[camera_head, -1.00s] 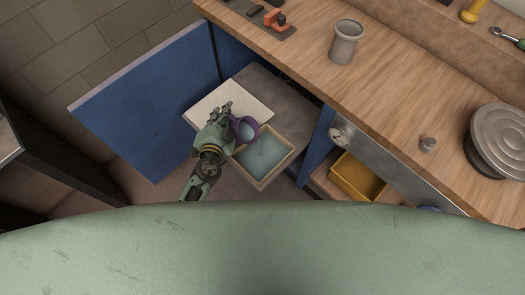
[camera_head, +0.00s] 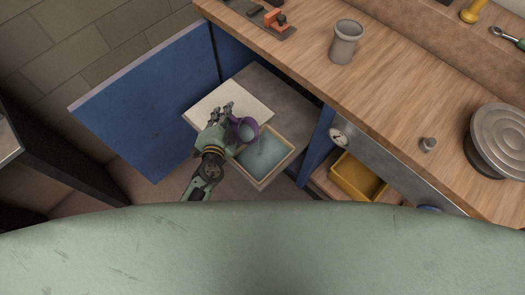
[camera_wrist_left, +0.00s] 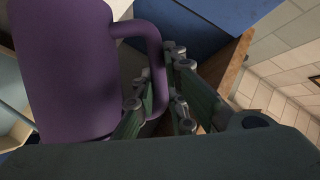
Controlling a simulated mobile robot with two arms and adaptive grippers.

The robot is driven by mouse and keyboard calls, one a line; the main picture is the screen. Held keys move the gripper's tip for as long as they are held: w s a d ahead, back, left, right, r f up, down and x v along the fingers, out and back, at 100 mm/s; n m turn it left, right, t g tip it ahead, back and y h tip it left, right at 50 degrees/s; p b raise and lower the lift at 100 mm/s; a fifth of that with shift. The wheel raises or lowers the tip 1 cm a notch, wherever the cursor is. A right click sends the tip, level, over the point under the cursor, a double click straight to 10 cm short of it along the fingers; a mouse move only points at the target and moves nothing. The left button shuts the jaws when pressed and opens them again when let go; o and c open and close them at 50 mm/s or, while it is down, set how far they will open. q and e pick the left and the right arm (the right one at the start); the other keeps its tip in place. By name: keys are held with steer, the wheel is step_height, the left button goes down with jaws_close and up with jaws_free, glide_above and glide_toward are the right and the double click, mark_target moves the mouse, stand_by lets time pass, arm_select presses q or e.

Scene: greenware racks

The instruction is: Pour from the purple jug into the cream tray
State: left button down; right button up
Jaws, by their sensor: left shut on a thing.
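The purple jug (camera_head: 243,128) is in my left gripper (camera_head: 225,113), tilted with its mouth toward the cream tray. In the left wrist view the jug (camera_wrist_left: 70,70) fills the left side, and my left gripper (camera_wrist_left: 160,100) is shut on its handle. The cream tray (camera_head: 267,184) sits on the shelf of the open cabinet, just right of and below the jug. Pale bluish liquid covers the tray's bottom, and a pale liquid also shows inside the jug's mouth. My right gripper is not in view.
A pale flat slab (camera_head: 216,99) lies behind the gripper on the grey shelf (camera_head: 275,93). The open blue cabinet door (camera_head: 150,105) stands to the left. A wooden worktop (camera_head: 385,100) runs above, with a grey cup (camera_head: 345,45) on it. A yellow bin (camera_head: 357,178) is at right below.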

arm_select(q)
steer(key=shift+s+d+r+m, duration=0.1)
steer(key=shift+d+r+m, duration=0.05)
steer(key=shift+d+m, duration=0.3)
stand_by(2.1)
steer(key=shift+a, duration=0.15)
steer(key=shift+w+a+n, duration=0.2)
steer(key=shift+a+n, duration=0.25)
steer(key=shift+w+a+n+g, duration=0.2)
steer(key=shift+n+g, duration=0.1)
steer(key=shift+n, duration=0.1)
steer(key=shift+w+a+f+n+h, duration=0.15)
steer(key=shift+a+f+n+h, duration=0.25)
steer(key=shift+n+h, duration=0.15)
steer(key=w+a+f+n+g+h, duration=0.2)
steer(key=a+f+n+h, duration=0.1)
steer(key=a+f+n, duration=0.1)
steer(key=shift+w+a+f+n, duration=0.35)
steer(key=shift+a+n, duration=0.3)
steer(key=shift+a, duration=0.35)
